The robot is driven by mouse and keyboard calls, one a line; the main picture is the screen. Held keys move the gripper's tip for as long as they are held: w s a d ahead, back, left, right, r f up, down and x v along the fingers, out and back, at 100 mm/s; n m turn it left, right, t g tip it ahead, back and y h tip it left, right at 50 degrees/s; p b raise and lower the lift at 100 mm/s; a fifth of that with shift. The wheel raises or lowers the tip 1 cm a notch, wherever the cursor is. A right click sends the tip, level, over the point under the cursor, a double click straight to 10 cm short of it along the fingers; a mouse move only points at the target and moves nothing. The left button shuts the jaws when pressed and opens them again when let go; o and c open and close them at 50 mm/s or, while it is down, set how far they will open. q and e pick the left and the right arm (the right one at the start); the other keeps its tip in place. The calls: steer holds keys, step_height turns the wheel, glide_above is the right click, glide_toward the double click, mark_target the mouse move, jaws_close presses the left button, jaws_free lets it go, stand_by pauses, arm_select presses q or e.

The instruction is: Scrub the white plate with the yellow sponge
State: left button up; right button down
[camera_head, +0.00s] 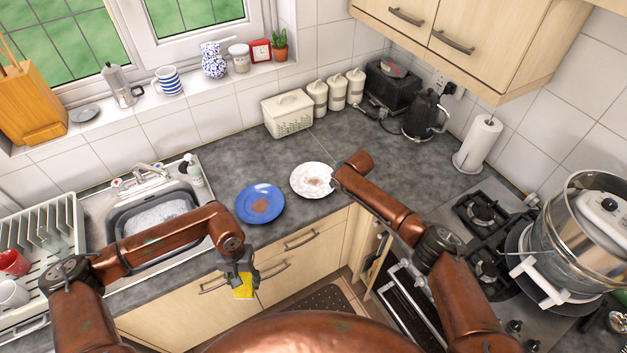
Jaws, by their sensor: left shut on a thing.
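The white plate (305,170) lies on the grey counter. A brown stain shows at its middle, and my right arm's end covers part of its right side. The yellow sponge (243,291) is held in my left gripper (241,279), which is shut on it. This gripper points down in front of the counter's front edge, below and left of the white plate in the picture, and apart from it. My right arm reaches to the white plate's right edge. Its gripper is hidden behind the wrist, so I cannot see its fingers.
A blue plate (249,214) with a brown stain lies left of the white plate. The sink (122,225) with soapy water and a dish rack (75,222) stand at the left. The hob (463,213) and a large pot (560,240) are at the right.

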arm_select(q)
steer(key=shift+r+p, duration=1.8)
steer(key=shift+r, duration=0.3)
